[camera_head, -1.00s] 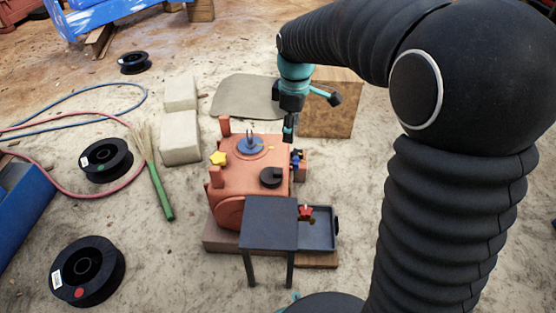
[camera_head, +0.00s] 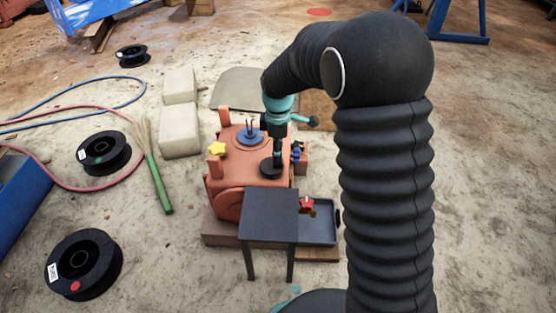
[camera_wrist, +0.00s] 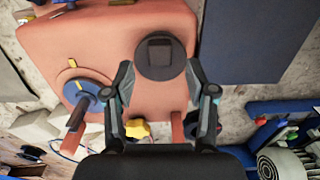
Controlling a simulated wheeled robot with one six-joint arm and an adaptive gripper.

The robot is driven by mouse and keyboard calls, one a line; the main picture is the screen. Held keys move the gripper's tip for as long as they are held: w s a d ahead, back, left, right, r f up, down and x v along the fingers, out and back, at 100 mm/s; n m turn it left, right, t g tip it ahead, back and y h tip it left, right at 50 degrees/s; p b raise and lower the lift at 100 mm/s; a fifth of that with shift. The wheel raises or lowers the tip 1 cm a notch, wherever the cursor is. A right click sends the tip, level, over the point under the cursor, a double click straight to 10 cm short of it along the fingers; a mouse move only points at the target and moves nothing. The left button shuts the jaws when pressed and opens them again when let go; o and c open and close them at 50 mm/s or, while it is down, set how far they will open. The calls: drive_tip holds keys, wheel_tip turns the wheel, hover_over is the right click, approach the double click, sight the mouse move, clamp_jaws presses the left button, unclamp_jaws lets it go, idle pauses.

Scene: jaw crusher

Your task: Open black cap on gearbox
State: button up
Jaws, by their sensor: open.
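In the wrist view the black cap (camera_wrist: 160,55) shows as a dark disc with a raised square grip. My gripper (camera_head: 277,160) points down over the cap in the head view and hides part of it. In the wrist view my gripper (camera_wrist: 158,78) is open, with one finger on each side of the cap's lower edge. I cannot tell whether the fingers touch it.
A dark table (camera_head: 269,215) and a tray with a red item (camera_head: 306,204) stand in front. A broom (camera_head: 158,185) and cable spools (camera_head: 84,271) lie left.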

drive_tip(key=shift+f, duration=1.9)
drive_tip(key=shift+c, duration=0.2)
clamp_jaws()
